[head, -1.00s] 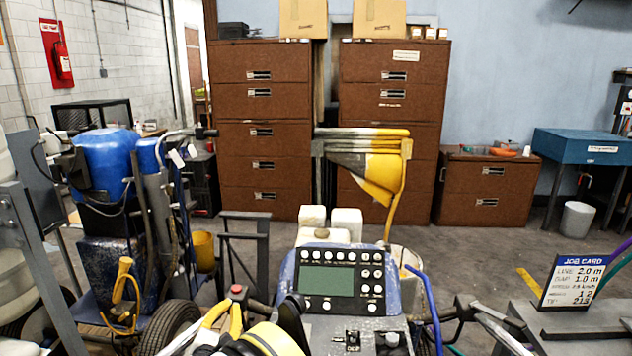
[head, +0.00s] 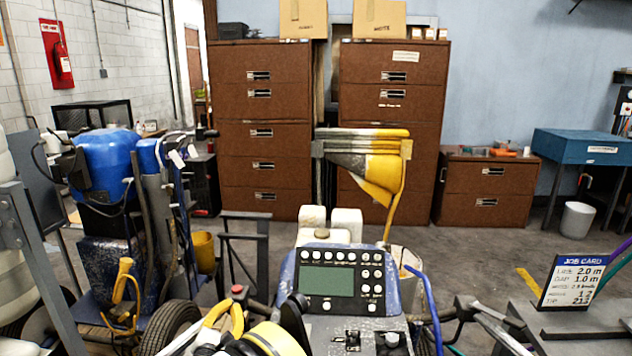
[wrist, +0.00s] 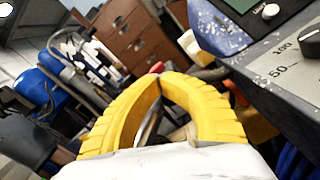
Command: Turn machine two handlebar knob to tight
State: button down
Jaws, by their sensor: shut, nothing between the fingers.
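A line striper with a grey control panel (head: 340,283) and blue body stands in front of me. My gripper (head: 236,306), with yellow ribbed fingers, is low at the panel's left, beside the handlebar. In the wrist view its fingertips (wrist: 162,78) meet, with nothing held between them. A small red-topped part (head: 236,289) lies just beyond the fingertips; it also shows in the wrist view (wrist: 157,67). A black rounded grip or knob (head: 294,304) is at the panel's left edge. I cannot tell which part is the handlebar knob, or any tight marking.
A second machine with a blue tank (head: 103,165) stands at the left. A job card (head: 572,283) stands on a grey surface at the right. Brown cabinets (head: 262,180) line the back. In the wrist view, a panel with a numbered dial scale (wrist: 290,60) is close at the right.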

jog(key=shift+d+f, duration=0.15)
jog(key=shift+d, duration=0.15)
jog(key=shift+d+f, duration=0.2)
jog(key=shift+d, duration=0.2)
jog(key=shift+d+f, duration=0.1)
jog(key=shift+d, duration=0.1)
jog(key=shift+f, duration=0.2)
jog(key=shift+s+d+r, duration=0.15)
jog(key=shift+d, duration=0.05)
jog(key=s, duration=0.5)
jog(key=shift+s, duration=0.4)
jog(key=shift+a+r, duration=0.1)
